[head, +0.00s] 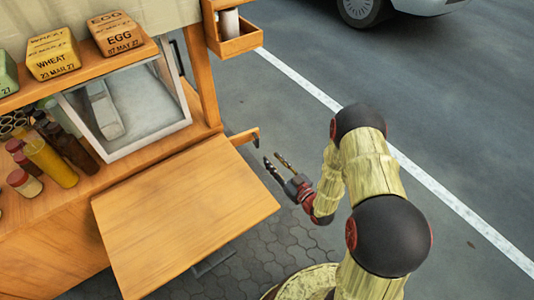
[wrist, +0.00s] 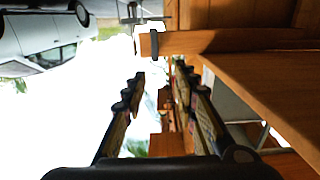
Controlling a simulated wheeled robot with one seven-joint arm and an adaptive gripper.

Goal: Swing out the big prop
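A wooden bar with a dark fitting at its end (head: 244,136), which looks like the big prop, sticks out from the cart just behind the folding shelf (head: 185,215). In the wrist view this bar (wrist: 225,41) runs in from the upper right, with a dark loop near its free end. My gripper (head: 274,166) is open and empty, right of the shelf and a little in front of the bar's end, apart from both. In the wrist view its two fingers (wrist: 160,88) stand spread, with the bar beyond their tips. The underside of the shelf is mostly hidden in the head view.
The cart counter holds a glass-sided case (head: 125,105) and several bottles (head: 48,160). Labelled blocks (head: 118,33) sit on the upper ledge. A wooden post (head: 201,75) rises behind the shelf. Open pavement lies to the right; a car (head: 400,8) stands far off.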

